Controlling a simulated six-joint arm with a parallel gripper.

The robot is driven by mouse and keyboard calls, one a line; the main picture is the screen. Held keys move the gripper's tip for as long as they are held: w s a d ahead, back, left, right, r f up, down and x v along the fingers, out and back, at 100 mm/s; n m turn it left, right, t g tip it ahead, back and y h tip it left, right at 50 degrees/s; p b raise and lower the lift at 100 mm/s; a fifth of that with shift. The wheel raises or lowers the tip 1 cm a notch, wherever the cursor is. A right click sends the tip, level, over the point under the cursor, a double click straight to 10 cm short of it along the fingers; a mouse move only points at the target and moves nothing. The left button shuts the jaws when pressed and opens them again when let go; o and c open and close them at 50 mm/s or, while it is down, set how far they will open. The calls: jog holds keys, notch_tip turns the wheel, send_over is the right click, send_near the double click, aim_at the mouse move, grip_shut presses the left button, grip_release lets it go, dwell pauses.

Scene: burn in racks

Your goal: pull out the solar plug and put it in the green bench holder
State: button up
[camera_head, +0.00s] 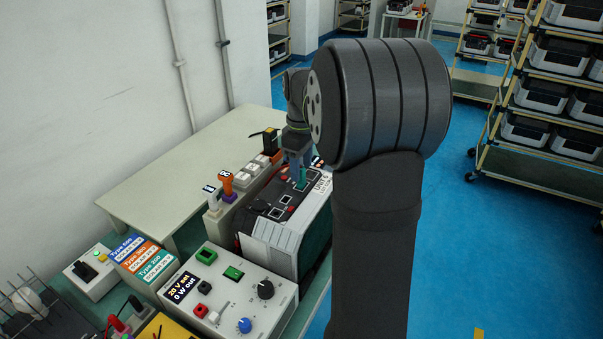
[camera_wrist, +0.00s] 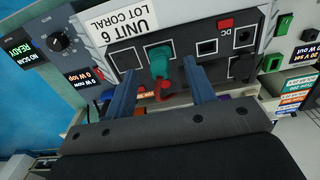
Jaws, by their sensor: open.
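The solar plug (camera_wrist: 159,58) is a green plug seated in a socket on the panel of the black and grey unit (camera_wrist: 225,22) labelled UNIT 6. A red piece shows just below the plug. In the head view the plug (camera_head: 302,180) is partly hidden by my gripper (camera_head: 297,163). In the wrist view my gripper (camera_wrist: 160,67) is open, with one blue finger on each side of the plug and a visible gap on both sides. The green bench holder appears to be the hollow green block (camera_head: 206,255) on the white bench box, also at the wrist view's right (camera_wrist: 272,62).
The white bench box (camera_head: 255,300) with knobs stands in front of the unit. An orange plug (camera_head: 227,180) and a white plug (camera_head: 210,200) stand upright left of the unit. The pale table (camera_head: 170,170) behind is mostly clear.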

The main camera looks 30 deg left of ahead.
aim_at(301, 168)
jog(key=shift+f, duration=1.55)
grip_shut()
